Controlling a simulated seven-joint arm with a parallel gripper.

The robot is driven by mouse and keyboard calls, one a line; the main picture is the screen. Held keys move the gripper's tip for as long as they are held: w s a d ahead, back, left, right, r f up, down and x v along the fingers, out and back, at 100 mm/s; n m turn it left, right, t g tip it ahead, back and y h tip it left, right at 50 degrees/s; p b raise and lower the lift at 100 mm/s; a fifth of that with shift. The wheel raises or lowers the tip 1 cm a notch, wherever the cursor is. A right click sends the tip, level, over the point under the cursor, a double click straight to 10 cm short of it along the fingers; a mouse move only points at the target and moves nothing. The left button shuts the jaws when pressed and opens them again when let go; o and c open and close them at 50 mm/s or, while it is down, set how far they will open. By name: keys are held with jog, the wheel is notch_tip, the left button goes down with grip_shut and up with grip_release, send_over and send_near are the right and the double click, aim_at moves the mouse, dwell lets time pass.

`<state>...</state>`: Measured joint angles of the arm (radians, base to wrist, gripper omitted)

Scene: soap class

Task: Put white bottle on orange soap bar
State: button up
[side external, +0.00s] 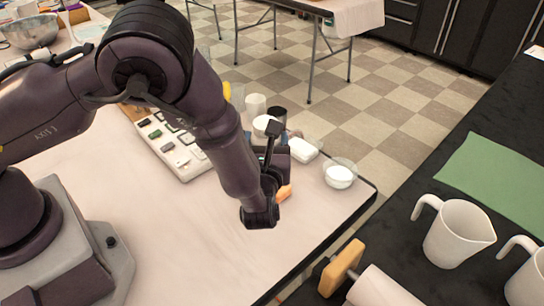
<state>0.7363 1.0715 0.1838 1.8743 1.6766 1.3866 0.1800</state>
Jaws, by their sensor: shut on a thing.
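My gripper (274,180) hangs over the right part of the pale table, and my own wrist mostly covers it. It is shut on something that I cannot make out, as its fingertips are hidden. A small orange piece (284,193), likely the orange soap bar, shows just right of my gripper and is partly covered by it. I cannot tell whether the two touch. I cannot pick out the white bottle for certain. A white rounded block (302,150) and white cylinders (255,105) stand behind my gripper.
A clear bowl with white contents (340,176) stands near the table's right corner. White jugs (458,234) stand on a separate black counter. The table's front is clear.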

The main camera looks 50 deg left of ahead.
jog(key=shift+w+d+f, duration=0.1)
jog(key=shift+w+f, duration=0.4)
jog(key=shift+f, duration=0.1)
jog(key=shift+w+f, duration=0.2)
jog(key=shift+f, duration=1.5)
jog(key=shift+f, duration=0.15)
jog(key=o, duration=1.1)
